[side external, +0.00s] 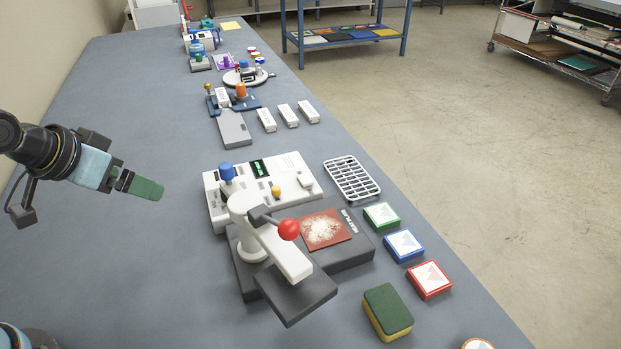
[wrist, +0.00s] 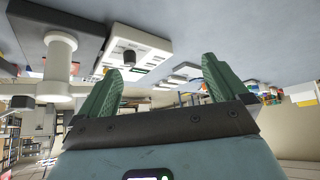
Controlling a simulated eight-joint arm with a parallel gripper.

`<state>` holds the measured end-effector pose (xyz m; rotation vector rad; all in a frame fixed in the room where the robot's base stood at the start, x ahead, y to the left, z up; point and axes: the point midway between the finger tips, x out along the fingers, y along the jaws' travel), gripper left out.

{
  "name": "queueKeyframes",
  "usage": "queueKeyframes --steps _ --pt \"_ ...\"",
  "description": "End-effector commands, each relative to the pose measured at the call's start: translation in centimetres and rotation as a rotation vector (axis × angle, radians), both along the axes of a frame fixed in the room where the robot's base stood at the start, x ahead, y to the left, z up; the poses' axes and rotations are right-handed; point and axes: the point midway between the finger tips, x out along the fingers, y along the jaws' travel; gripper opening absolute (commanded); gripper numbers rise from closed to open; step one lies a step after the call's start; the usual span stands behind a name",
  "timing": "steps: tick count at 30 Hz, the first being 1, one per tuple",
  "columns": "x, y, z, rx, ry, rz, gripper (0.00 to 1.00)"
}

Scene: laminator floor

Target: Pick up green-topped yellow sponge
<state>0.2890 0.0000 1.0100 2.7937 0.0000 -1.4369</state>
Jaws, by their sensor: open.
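The green-topped yellow sponge (side external: 388,311) lies on the grey-blue table near its front right edge in the side view, green face up. My gripper (side external: 146,187) is in the air at the left of that view, far from the sponge, with the white machine between them. The wrist view shows its two green fingers (wrist: 160,88) apart with nothing between them. The sponge is not visible in the wrist view.
A white press with a red-knobbed lever (side external: 288,229) stands left of the sponge. Red (side external: 428,280), blue (side external: 404,246) and green (side external: 381,215) framed blocks line up behind it. A wire rack (side external: 351,178) lies farther back. The table's left side is clear.

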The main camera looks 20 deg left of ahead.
Motion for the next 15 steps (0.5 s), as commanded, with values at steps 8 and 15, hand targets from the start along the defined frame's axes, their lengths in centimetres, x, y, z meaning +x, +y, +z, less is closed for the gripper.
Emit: queueKeyframes --steps 8,15 --pt "1.9 -2.5 1.9 -0.003 0.051 -0.073 1.00" --pt "5.6 -8.8 4.5 0.005 0.168 -0.223 1.00"
